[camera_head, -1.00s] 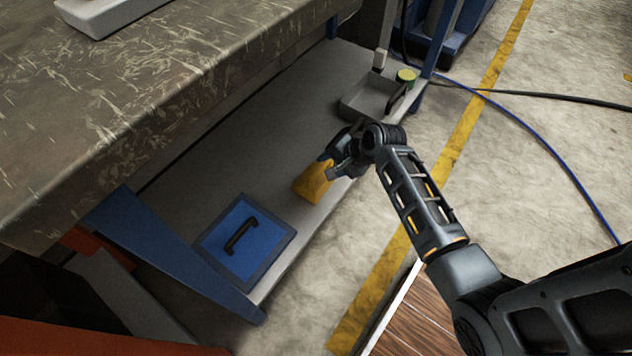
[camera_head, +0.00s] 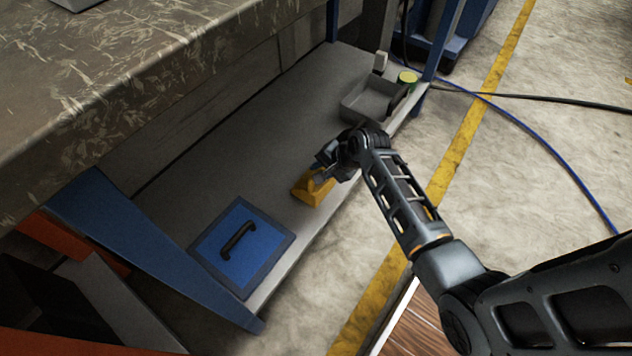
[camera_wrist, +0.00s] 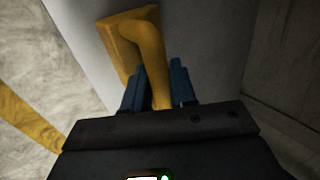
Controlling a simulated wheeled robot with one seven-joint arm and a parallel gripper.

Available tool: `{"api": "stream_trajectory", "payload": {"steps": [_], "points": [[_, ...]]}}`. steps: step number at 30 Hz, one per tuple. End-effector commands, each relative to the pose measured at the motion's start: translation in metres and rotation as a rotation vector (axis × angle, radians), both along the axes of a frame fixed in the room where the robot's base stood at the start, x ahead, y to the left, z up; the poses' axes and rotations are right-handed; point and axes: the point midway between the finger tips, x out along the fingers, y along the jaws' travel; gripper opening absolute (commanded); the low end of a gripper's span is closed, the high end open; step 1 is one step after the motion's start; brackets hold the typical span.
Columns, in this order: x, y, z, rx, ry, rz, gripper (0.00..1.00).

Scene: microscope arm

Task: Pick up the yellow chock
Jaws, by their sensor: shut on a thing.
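The yellow chock (camera_head: 309,190) is on the grey lower shelf under the bench, near its front edge, between the blue lidded box and the grey tray. My gripper (camera_head: 322,178) reaches in from the right and is at the chock. In the wrist view my gripper (camera_wrist: 160,88) has its two blue fingers shut on the raised handle part of the yellow chock (camera_wrist: 148,45). The chock's wider base shows beyond the fingers, close to the shelf surface. I cannot tell whether it still touches the shelf.
The blue box with a black handle (camera_head: 243,246) sits left of the chock. A grey tray (camera_head: 366,104) and a green-topped round item (camera_head: 407,77) are behind. The worn bench top (camera_head: 120,90) overhangs the shelf (camera_head: 235,150). A blue leg (camera_head: 150,245) stands at the left.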

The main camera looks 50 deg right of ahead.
Motion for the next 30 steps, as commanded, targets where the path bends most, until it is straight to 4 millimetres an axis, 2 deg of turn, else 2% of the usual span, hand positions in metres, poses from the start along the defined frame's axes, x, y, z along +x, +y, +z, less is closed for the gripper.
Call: {"api": "stream_trajectory", "payload": {"steps": [1, 6, 30], "points": [[-0.0002, 0.0000, -0.0002, 0.000, 0.000, 0.000, 0.15], [-0.0003, 0.0000, -0.0002, 0.000, 0.001, 0.000, 0.00], [-0.0007, 0.0001, -0.0006, 0.000, 0.002, 0.000, 0.00]]}}
